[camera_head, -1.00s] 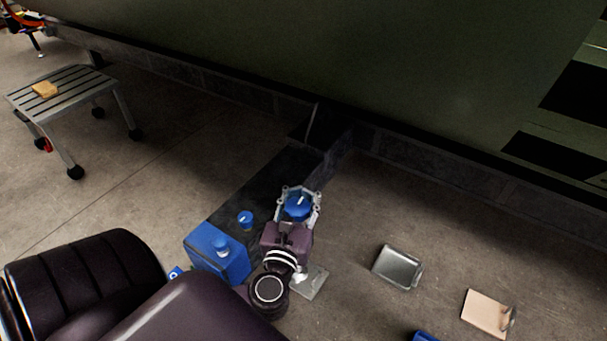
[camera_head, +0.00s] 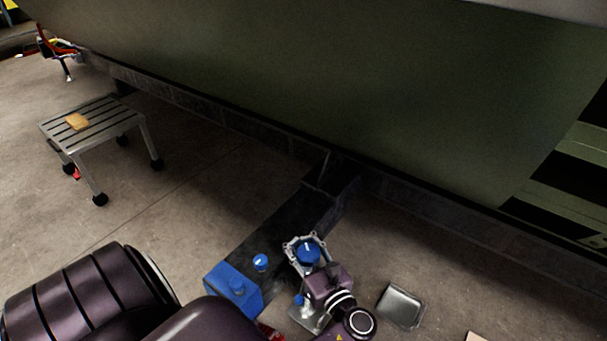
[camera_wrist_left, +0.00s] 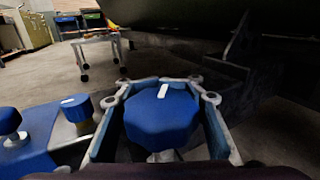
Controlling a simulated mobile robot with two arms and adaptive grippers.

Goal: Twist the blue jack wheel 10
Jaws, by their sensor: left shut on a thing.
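The blue jack wheel (camera_head: 307,253) is a round blue knob with a white mark on its top, low beside the dark support beam. My left gripper (camera_head: 305,250) is shut on it, one finger on each side. In the left wrist view the wheel (camera_wrist_left: 162,115) fills the middle between the two grey fingers (camera_wrist_left: 160,100), with its white mark at the top, tilted slightly right. The underside of the wheel is mostly hidden. My right gripper is not in view.
A smaller blue knob (camera_head: 260,262) and a blue box (camera_head: 233,291) with a knob stand left of the wheel. A metal tray (camera_head: 401,306) lies on the floor to the right. A slatted step stool (camera_head: 95,122) stands back left. The green fuselage skin (camera_head: 330,90) hangs above.

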